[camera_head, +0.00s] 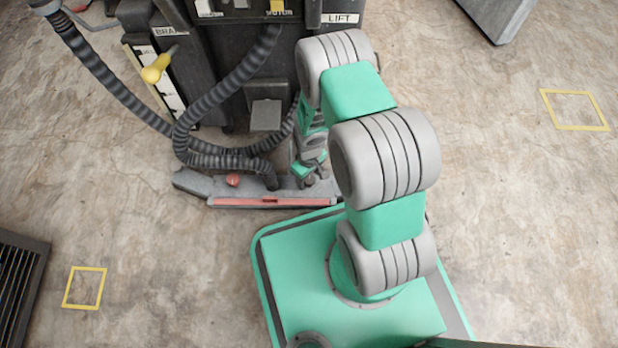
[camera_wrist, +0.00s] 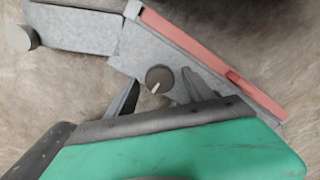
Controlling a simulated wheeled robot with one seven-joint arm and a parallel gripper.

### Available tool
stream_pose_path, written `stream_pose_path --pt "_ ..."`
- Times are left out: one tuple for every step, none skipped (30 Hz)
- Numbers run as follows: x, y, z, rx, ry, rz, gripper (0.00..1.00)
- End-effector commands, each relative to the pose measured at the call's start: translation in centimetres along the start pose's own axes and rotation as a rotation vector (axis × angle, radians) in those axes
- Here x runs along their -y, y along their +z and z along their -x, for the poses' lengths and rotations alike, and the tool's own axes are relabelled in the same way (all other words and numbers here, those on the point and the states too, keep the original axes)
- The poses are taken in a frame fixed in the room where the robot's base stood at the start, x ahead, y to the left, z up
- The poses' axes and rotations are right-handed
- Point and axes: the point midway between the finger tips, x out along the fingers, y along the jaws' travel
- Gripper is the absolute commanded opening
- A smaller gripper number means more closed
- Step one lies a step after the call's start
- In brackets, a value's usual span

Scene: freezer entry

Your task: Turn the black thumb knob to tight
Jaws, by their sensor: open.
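In the wrist view the black thumb knob (camera_wrist: 156,74) is round and dark, with a white pointer mark aimed down and left. It sits on the grey squeegee bar (camera_wrist: 142,57), which has a red strip along one edge. My gripper (camera_wrist: 161,79) is open, its two dark fingers on either side of the knob. I cannot tell whether they touch it. In the head view my gripper (camera_head: 308,178) is low over the right part of the squeegee bar (camera_head: 200,184), and my arm and gripper hide the knob.
A dark floor machine (camera_head: 230,70) stands behind the bar, with ribbed hoses (camera_head: 228,90) arching down to it. A yellow lever (camera_head: 157,68) sticks out at its left. A red knob (camera_head: 233,180) is on the bar's left part. Open concrete floor lies left and right.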

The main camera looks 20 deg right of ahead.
Motion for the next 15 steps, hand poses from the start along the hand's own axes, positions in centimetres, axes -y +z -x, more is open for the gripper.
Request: stream_pose_path --pt "-0.03 0.01 0.07 0.0 0.0 -0.001 0.61" --pt "-0.03 0.02 0.09 0.0 0.0 -0.001 0.61" --pt "-0.04 0.03 0.09 0.0 0.0 -0.001 0.61" --pt "-0.05 0.04 0.09 0.0 0.0 -0.001 0.61" --pt "-0.05 0.05 0.09 0.0 0.0 -0.002 0.59" --pt "-0.06 0.06 0.09 0.0 0.0 -0.002 0.56" --pt "-0.06 0.06 0.09 0.0 0.0 -0.002 0.53" --pt "-0.06 0.07 0.09 0.001 0.0 -0.002 0.51" --pt "-0.07 0.07 0.1 0.001 0.0 -0.002 0.47" --pt "-0.07 0.07 0.1 0.001 0.0 -0.002 0.45" --pt "-0.07 0.07 0.1 0.001 0.0 -0.002 0.42" --pt "-0.08 0.08 0.1 0.001 0.0 -0.002 0.39" --pt "-0.08 0.08 0.1 0.001 0.0 -0.002 0.37" --pt "-0.08 0.08 0.1 0.001 0.0 -0.003 0.34" --pt "-0.08 0.08 0.09 0.001 0.0 -0.003 0.31"
